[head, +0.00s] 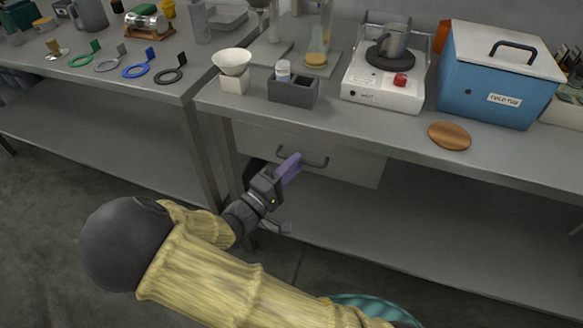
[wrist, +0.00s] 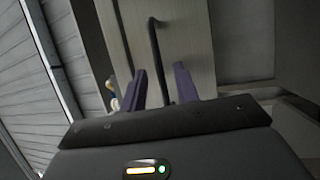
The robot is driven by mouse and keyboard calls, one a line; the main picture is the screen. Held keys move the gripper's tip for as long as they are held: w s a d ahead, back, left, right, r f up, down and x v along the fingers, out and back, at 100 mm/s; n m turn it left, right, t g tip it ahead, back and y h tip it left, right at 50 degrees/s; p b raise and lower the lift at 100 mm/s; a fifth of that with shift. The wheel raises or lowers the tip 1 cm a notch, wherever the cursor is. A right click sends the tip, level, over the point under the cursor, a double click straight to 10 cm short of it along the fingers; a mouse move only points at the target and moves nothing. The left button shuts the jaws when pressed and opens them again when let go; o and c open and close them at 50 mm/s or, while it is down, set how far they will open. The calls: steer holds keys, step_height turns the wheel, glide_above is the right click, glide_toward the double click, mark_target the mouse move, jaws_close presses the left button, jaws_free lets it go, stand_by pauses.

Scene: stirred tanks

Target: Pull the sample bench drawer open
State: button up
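The sample bench drawer (head: 352,167) has a plain grey front under the bench top. Its dark bar handle (head: 318,162) runs across the front in the head view. My gripper (head: 291,166) is at the left part of this handle, with purple fingers. In the wrist view my gripper (wrist: 162,82) is open, its two fingers apart. The handle (wrist: 155,45) shows between them there, running down the picture against the drawer front (wrist: 188,38). Whether either finger touches the handle cannot be told. My gripper hides part of the drawer front in the head view.
The bench top (head: 340,120) carries a grey sample box (head: 293,92), a white hot plate (head: 375,88), a blue cold box (head: 490,90) and a brown disc (head: 449,136). A lower shelf (head: 400,228) lies below the drawer. A second bench (head: 130,80) stands at left.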

steer(key=shift+d, duration=0.1)
steer(key=shift+d, duration=0.1)
jaws_close()
